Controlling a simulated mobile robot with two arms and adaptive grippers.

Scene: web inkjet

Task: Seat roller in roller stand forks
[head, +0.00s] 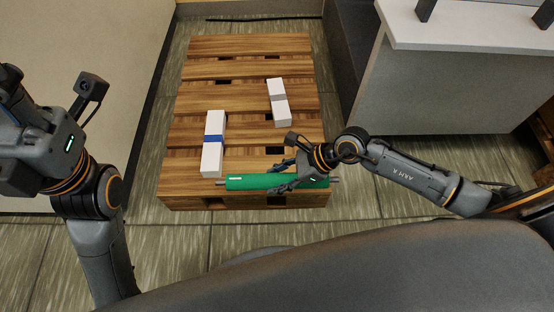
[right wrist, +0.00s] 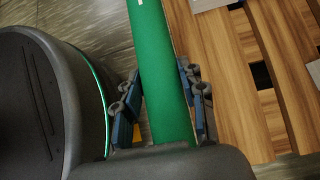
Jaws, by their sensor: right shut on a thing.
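The green roller (head: 250,183) with thin metal shaft ends lies level along the near edge of the wooden pallet. I cannot tell whether it still touches the pallet. My right gripper (head: 284,177) is shut on the roller right of its middle. In the right wrist view the fingers (right wrist: 163,90) stand on both sides of the green roller (right wrist: 150,35). Two dark upright pieces, seemingly the stand forks (head: 425,9) (head: 543,14), rise from the light-topped cabinet at the upper right, cut by the frame. My left gripper (head: 12,85) is at the left edge, its fingers unclear.
The wooden pallet (head: 245,45) bears two white boxes, one with a blue band (head: 213,155) and one with a grey band (head: 278,103). The grey cabinet (head: 450,95) with a light top (head: 480,30) stands to the right. Floor shows between pallet and cabinet.

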